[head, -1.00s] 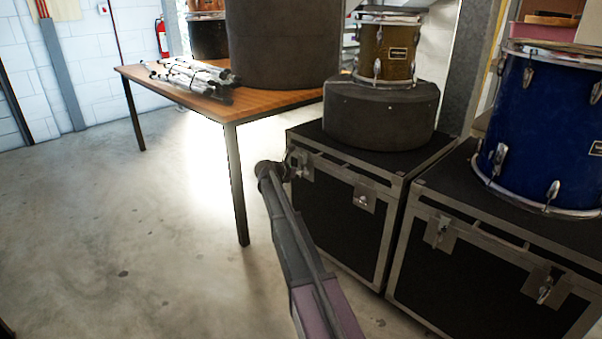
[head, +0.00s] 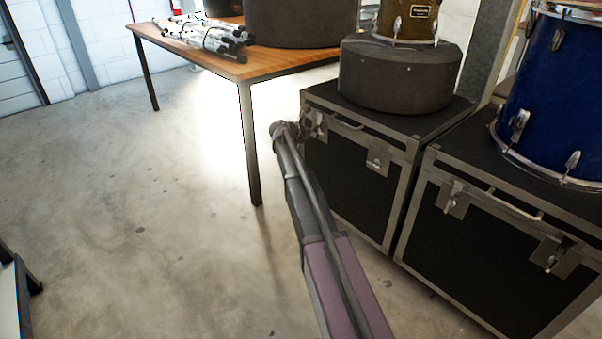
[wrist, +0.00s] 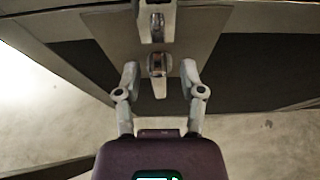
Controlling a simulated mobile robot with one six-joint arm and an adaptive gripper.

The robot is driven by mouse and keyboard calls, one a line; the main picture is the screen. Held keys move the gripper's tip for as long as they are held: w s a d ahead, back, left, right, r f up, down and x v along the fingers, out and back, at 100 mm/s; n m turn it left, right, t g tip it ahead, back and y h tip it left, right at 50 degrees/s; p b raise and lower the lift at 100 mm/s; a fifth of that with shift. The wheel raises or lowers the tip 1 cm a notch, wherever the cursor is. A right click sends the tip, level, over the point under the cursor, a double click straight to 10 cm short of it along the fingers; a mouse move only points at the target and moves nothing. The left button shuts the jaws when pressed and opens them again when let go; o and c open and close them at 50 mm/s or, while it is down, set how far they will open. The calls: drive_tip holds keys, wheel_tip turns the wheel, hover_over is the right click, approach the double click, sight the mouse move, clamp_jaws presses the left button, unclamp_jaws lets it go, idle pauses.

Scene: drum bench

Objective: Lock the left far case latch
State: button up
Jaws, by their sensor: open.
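The far case (head: 350,180) is black with metal edges and stands on the floor left of another case. Its left latch (head: 316,124) sits on the upper front, partly hidden by my arm in the head view. In the wrist view the latch (wrist: 157,64) is a small metal piece on a pale plate, with a catch (wrist: 157,22) above it. My gripper (wrist: 160,78) is open, one finger on each side of the latch, with gaps visible on both sides. I cannot tell whether the latch is locked.
The far case's right latch (head: 377,161) is beside a handle. The near case (head: 480,250) stands to the right with a blue drum (head: 555,95) on top. A round black drum case (head: 400,75) rests on the far case.

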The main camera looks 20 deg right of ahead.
drive_tip(key=m+t+b, duration=0.1)
drive_tip(key=m+t, duration=0.1)
drive_tip(key=m, duration=0.2)
drive_tip(key=shift+f+t+y, duration=0.1)
drive_tip(key=shift+t+y, duration=0.2)
drive_tip(key=shift+t, duration=0.1)
drive_tip(key=m+t+b, duration=0.2)
drive_tip(key=m, duration=0.1)
drive_tip(key=shift+m, duration=0.4)
drive_tip(key=p+v, duration=0.3)
drive_tip(key=v, duration=1.1)
drive_tip(key=s+a+f+m+g+y+p, duration=0.1)
drive_tip(key=s+a+m+g+y+p, duration=0.2)
drive_tip(key=s, duration=0.7)
drive_tip(key=s+a+m+g+y+p, duration=0.3)
drive_tip(key=s+m+p, duration=0.4)
drive_tip(key=s, duration=0.3)
drive_tip(key=shift+a+f+y, duration=0.3)
drive_tip(key=shift+a+f, duration=0.05)
drive_tip(key=shift+a, duration=0.35)
drive_tip(key=shift+s, duration=0.1)
drive_tip(key=s+a+r+m+g+y+p, duration=0.3)
drive_tip(key=s+a, duration=0.6)
drive_tip(key=s, duration=0.4)
drive_tip(key=m+y+p, duration=0.1)
drive_tip(key=y+p, duration=0.1)
drive_tip(key=p, duration=0.1)
drive_tip(key=shift+a+r+y, duration=0.25)
drive_tip(key=shift+a+y, duration=0.05)
drive_tip(key=shift+a, duration=0.05)
